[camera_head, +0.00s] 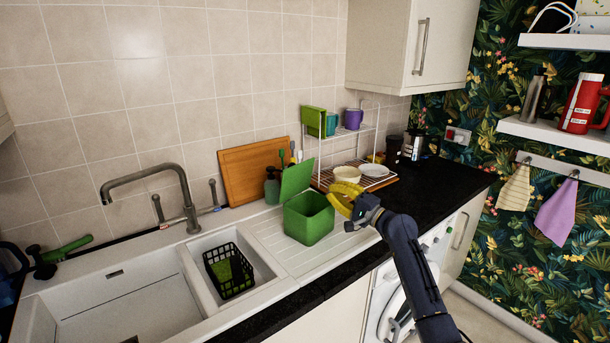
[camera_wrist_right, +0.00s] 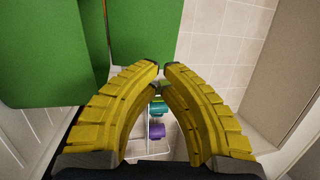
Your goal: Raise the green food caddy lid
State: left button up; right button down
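The green food caddy (camera_head: 309,219) stands on the white draining board beside the sink. Its green lid (camera_head: 297,181) is raised, standing up steeply at the back of the caddy. My right gripper (camera_head: 335,190) has yellow fingers and is just right of the caddy, near its rim height. In the right wrist view the fingertips (camera_wrist_right: 160,68) nearly meet, with nothing seen between them. Green caddy surfaces fill the upper left of that view, close to the fingers; I cannot tell whether they touch. My left gripper is not in view.
A wire rack (camera_head: 345,135) with cups and bowls stands right of the caddy. A wooden board (camera_head: 252,172) leans on the wall behind. The tap (camera_head: 155,180) and a black basket (camera_head: 229,271) are to the left. Dark worktop (camera_head: 440,182) is clear at the right.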

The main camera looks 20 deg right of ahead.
aim_at(303, 171)
jog(key=x, duration=1.2)
